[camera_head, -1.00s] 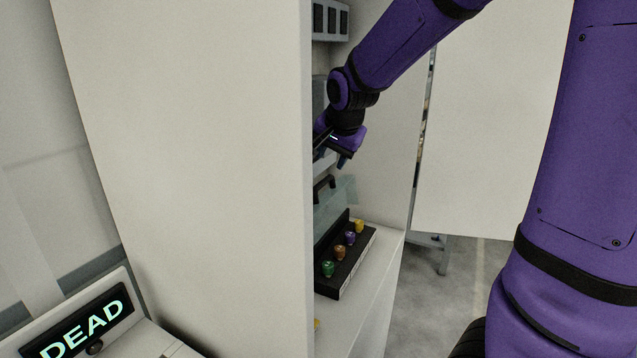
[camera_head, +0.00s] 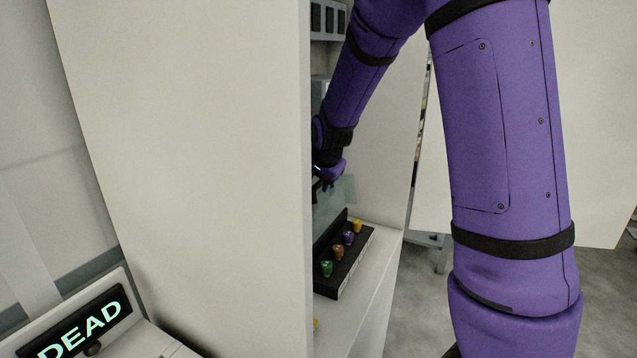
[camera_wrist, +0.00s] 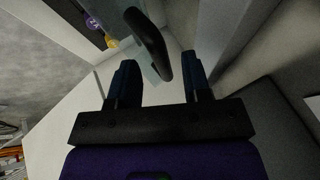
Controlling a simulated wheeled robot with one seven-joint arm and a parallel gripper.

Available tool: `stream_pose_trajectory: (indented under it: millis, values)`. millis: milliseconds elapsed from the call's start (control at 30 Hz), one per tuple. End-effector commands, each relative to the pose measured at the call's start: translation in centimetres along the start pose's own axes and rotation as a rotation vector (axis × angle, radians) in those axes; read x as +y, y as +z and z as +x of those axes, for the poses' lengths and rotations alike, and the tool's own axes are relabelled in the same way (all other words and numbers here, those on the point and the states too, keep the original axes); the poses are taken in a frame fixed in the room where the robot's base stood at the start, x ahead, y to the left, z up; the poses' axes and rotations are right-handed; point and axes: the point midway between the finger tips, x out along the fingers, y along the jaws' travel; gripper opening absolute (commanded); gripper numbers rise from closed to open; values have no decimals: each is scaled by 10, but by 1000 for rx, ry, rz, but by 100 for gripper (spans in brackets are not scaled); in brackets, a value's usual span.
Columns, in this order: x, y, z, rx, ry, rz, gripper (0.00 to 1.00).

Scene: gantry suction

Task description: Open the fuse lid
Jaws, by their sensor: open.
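The fuse lid (camera_head: 340,193) is a clear, bluish panel behind the fuse holder inside the cabinet, and it looks raised upright. Its dark bar handle (camera_wrist: 150,42) shows in the wrist view, lying ahead of and partly between my fingers. My gripper (camera_wrist: 159,66) is open, with one dark finger on each side of the handle's near end; I cannot tell whether they touch it. In the head view my gripper (camera_head: 328,174) is at the top of the lid, partly hidden by the cabinet wall and my wrist. The holder (camera_head: 345,262) carries several coloured fuses.
The cabinet's large pale side wall (camera_head: 190,160) hides the left part of the interior. A white shelf (camera_head: 370,285) lies below the fuse holder. A display reading DEAD (camera_head: 85,325) stands at lower left. Dark switches (camera_head: 328,20) sit high in the cabinet.

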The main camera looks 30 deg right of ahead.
Motion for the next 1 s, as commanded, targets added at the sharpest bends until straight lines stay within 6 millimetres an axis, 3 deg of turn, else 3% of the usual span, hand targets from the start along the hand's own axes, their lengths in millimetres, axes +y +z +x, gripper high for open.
stream_pose_trajectory:
  millis: [167, 467, 500, 700, 1000]
  values:
    - [0, 0, 12, 0, 0, 2, 44]
    - [0, 0, 14, -1, -1, 0, 44]
    - [0, 0, 14, -1, -1, 0, 42]
    - [0, 0, 14, 0, -1, 0, 0]
    - [8, -1, 12, -1, 0, 2, 0]
